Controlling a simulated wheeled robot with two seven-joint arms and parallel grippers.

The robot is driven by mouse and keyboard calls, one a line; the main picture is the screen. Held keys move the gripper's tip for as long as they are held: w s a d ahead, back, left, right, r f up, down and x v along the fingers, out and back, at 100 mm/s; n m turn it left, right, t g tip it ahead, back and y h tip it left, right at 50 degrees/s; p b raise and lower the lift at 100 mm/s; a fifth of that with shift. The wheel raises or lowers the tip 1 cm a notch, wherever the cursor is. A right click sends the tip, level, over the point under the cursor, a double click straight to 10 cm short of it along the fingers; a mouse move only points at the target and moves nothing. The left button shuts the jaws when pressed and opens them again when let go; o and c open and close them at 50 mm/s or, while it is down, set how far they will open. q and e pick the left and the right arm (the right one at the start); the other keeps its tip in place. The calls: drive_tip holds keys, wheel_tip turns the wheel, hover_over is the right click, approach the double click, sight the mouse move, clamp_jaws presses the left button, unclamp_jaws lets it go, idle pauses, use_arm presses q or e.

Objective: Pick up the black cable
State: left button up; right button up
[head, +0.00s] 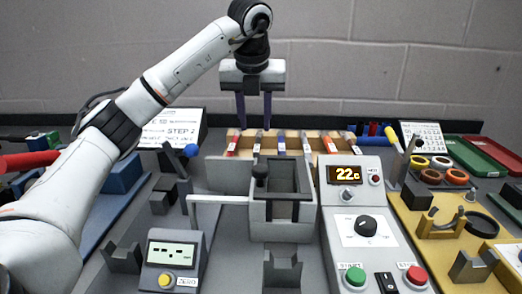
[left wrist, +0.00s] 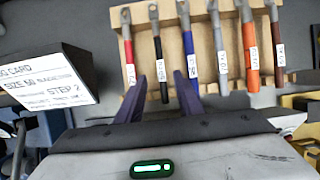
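The black cable (head: 257,143) lies in a wooden rack (head: 317,142) at the back of the bench, second from the left, between a red and a blue cable. In the left wrist view the black cable (left wrist: 157,48) has a white label near its lower end. My left gripper (head: 254,122) hangs pointing down over the rack, open and empty. In the left wrist view its dark fingertips (left wrist: 159,76) are either side of the black cable's line; I see no contact. My right gripper is not in view.
The red (left wrist: 127,45) and blue (left wrist: 187,42) cables lie close to my fingers. Grey, orange and brown cables lie further right. A "STEP" card (head: 175,128) stands left of the rack. A grey fixture (head: 282,208) and a control box (head: 372,225) stand in front.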

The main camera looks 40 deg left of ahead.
sight(257, 146)
use_arm(q)
drive_tip(key=x, duration=0.7)
drive_tip(key=shift+w+a+f, duration=0.1)
drive_tip(key=shift+w+f, duration=0.1)
drive_tip(key=shift+f, duration=0.05)
clamp_jaws()
